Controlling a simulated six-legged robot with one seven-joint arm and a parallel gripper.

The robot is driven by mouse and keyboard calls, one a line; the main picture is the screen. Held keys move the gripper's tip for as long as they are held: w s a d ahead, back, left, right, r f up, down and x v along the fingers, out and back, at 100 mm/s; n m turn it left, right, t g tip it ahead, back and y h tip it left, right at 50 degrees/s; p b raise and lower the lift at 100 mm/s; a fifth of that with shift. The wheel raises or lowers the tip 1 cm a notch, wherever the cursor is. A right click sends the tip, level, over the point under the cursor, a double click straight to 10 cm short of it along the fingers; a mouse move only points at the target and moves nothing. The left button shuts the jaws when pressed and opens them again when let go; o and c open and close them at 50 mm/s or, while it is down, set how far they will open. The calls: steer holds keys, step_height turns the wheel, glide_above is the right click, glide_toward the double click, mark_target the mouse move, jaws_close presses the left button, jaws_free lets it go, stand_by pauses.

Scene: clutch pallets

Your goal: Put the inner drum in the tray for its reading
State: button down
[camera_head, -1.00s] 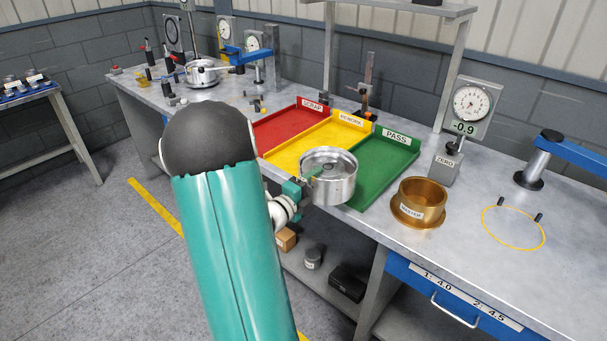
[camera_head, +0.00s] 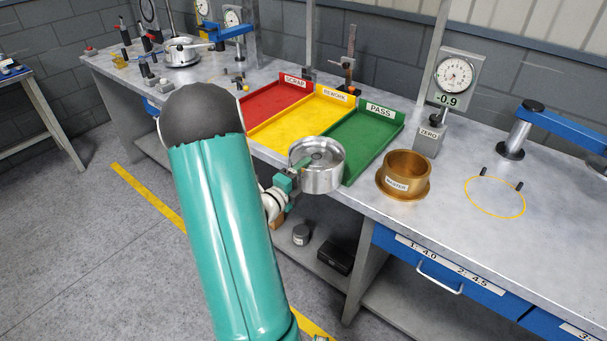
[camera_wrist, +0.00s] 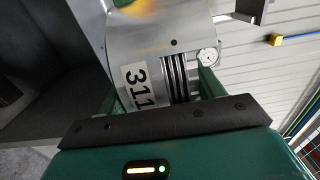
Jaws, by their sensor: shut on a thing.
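The inner drum (camera_head: 318,172) is a silver metal cylinder with an open top. My gripper (camera_head: 291,174) is shut on the left side of its wall and holds it upright near the bench's front edge, in front of the trays. In the wrist view the drum (camera_wrist: 150,50) fills the upper middle and bears the number 311; the black gripper edge (camera_wrist: 170,124) lies below it. The red SCRAP tray (camera_head: 262,104), yellow REWORK tray (camera_head: 290,124) and green PASS tray (camera_head: 352,144) stand side by side, with no drum in them. The drum hides part of the near ends.
A brass MASTER ring (camera_head: 404,178) stands right of the green tray. Behind it are a ZERO block (camera_head: 430,139) and a dial gauge (camera_head: 455,77) showing -0.9. A blue drawer (camera_head: 425,258) is below.

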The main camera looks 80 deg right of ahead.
steer(key=shift+d+r, duration=0.1)
steer(key=shift+r, duration=0.1)
steer(key=shift+c, duration=1.2)
jaws_free()
steer(key=shift+f, duration=0.25)
steer(key=shift+r, duration=0.15)
steer(key=v, duration=1.2)
